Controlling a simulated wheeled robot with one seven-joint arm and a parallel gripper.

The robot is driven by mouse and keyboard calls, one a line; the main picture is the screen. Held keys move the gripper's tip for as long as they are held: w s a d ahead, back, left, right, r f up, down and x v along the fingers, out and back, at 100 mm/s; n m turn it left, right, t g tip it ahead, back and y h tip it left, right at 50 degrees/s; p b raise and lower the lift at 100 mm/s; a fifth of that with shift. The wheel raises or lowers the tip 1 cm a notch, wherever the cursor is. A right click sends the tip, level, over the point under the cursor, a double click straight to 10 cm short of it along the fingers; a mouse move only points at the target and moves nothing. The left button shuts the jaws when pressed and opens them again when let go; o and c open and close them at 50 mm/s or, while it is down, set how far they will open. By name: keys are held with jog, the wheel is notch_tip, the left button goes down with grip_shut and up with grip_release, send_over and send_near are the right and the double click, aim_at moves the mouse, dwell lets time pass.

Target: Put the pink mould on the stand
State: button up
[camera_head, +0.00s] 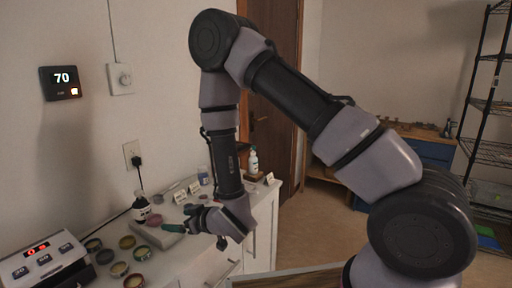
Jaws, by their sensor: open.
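A small pink round piece (154,219), which looks like the pink mould, sits at the back of a pale grey slab (153,236) on the white counter. I cannot tell for sure which object is the stand; the grey slab is one candidate, and a small brown block (254,178) under a white bottle is another. My gripper (188,219) is open, low over the counter just right of the pink piece and apart from it. A green piece (173,228) shows by the fingertips; I cannot tell whether it touches them. The gripper partly hides the counter behind it.
Several round tins (119,268) and a device with a red display (42,262) stand at the counter's left. A dark bottle (141,208) stands behind the slab. Place cards (180,196), a blue jar (203,175) and the white bottle (253,162) are further back.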

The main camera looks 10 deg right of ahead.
jog(key=w+d+r+m+t+h, duration=0.1)
jog(key=w+d+r+m+h, duration=0.25)
jog(key=w+d+r, duration=0.75)
jog(key=d+r+m+h, duration=0.35)
jog(key=d+r, duration=0.45)
jog(key=r, duration=0.3)
jog(key=s+d+r+m, duration=0.3)
jog(key=d+r, duration=0.3)
jog(key=d, duration=0.1)
jog(key=s+d+r+m+g, duration=0.1)
jog(key=s+d+r, duration=0.2)
jog(key=s, duration=0.3)
jog(key=s+d+r+m+g, duration=0.1)
jog(key=s+d+r, duration=0.2)
jog(key=s, duration=0.4)
jog(key=s+d+r+m+h, duration=0.1)
jog(key=s+d+r+m, duration=0.1)
jog(key=s+d, duration=0.3)
jog(key=shift+s+d+r+g, duration=0.25)
jog(key=shift+s+r+g, duration=0.2)
jog(key=shift+s, duration=0.3)
